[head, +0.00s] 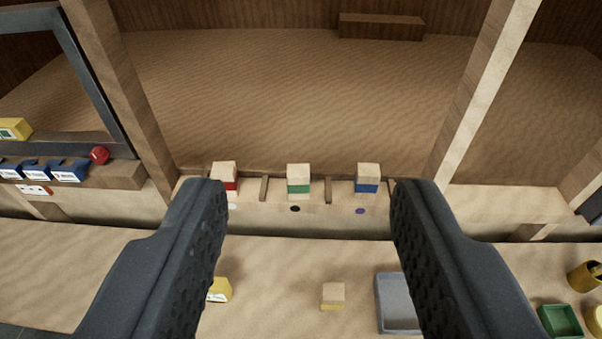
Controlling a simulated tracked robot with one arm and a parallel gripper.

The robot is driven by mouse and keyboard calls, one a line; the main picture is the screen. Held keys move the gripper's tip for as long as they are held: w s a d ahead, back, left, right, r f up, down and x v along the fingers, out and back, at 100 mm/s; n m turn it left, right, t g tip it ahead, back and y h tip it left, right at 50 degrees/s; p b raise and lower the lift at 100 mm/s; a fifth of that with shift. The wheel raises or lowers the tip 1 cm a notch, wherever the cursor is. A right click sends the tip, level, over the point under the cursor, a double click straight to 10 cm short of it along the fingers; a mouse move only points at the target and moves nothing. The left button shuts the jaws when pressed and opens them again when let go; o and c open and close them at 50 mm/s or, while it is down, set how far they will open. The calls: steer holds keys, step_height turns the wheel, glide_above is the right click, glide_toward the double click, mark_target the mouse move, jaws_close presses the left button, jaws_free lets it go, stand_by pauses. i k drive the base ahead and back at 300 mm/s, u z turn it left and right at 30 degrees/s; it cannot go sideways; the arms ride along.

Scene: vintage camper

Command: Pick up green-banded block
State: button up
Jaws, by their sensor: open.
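The green-banded block (299,181) is a pale wooden block with a green band. It stands on a narrow ledge, between a red-banded block (226,176) on its left and a blue-banded block (367,179) on its right. My gripper (309,190) is open and empty. In the picture its two dark fingers frame the green-banded block, with the fingers closer to the camera. The block appears beyond the fingertips and apart from them. All of the block's front and top show.
Low wooden dividers separate the blocks on the ledge (335,219). Upright wooden posts stand at both sides. On the nearer surface are a yellow-banded block (333,295), a grey tray (396,306) and a green box (560,321). A red object (99,155) sits at the left.

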mark_target(298, 175)
steer(key=z, duration=0.05)
steer(key=k, duration=1)
steer(key=u, duration=0.4)
steer(key=i, duration=1.2)
steer(key=z, duration=0.7)
steer(key=i, duration=0.35)
steer(key=z, duration=0.25)
